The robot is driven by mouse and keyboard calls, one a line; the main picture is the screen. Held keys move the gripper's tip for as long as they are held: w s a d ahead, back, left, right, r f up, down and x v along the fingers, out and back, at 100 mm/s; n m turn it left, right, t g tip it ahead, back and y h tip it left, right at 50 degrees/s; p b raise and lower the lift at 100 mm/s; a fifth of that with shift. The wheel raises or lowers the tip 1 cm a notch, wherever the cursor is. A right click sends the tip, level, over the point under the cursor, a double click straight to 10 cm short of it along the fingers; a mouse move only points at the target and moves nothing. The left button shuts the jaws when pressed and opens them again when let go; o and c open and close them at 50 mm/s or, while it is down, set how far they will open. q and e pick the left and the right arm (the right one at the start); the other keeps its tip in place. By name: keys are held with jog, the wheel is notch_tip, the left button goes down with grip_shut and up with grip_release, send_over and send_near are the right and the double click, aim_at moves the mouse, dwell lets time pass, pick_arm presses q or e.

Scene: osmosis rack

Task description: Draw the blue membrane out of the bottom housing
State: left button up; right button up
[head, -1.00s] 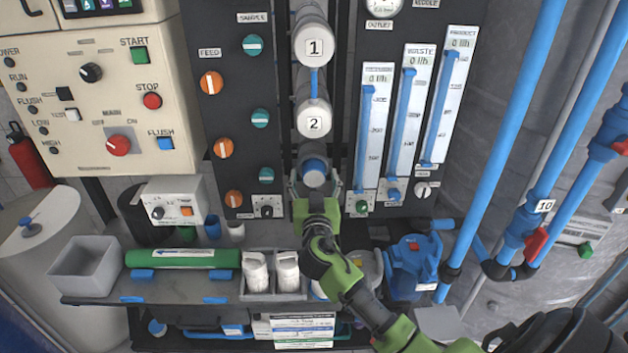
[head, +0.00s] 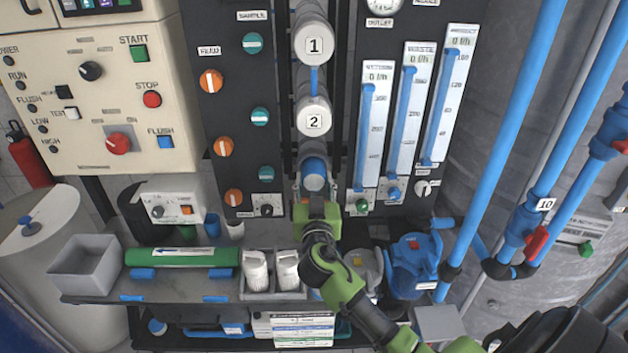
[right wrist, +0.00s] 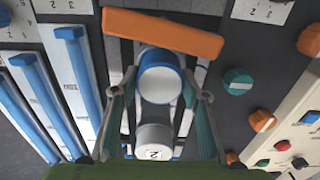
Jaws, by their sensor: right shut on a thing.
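The bottom housing (head: 311,148) is the lowest in the column, below the housings marked 1 and 2. The blue membrane (head: 314,167) shows as a blue band with a pale round end at its open front. It also shows in the right wrist view (right wrist: 160,76), between the two fingers. My right gripper (head: 314,186) is at this end, shut on the blue membrane with a finger on each side. The gripper hides part of the housing, and how far the membrane reaches inside cannot be seen. My left gripper is not in view.
Flow meters (head: 408,120) stand close on the right, and a panel of orange and teal valves (head: 235,110) on the left. Below is a shelf with a green tube (head: 182,258), a grey bin (head: 84,265) and white cartridges (head: 256,270). A blue pump (head: 414,265) sits right.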

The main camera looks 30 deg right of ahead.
jog(key=b+v, duration=0.1)
jog(key=v, duration=0.7)
jog(key=shift+s+a, duration=0.2)
jog(key=shift+s, duration=0.05)
dwell(1.5)
jog(key=o, duration=1.4)
jog(key=shift+c, duration=0.2)
jog(key=v, duration=1.2)
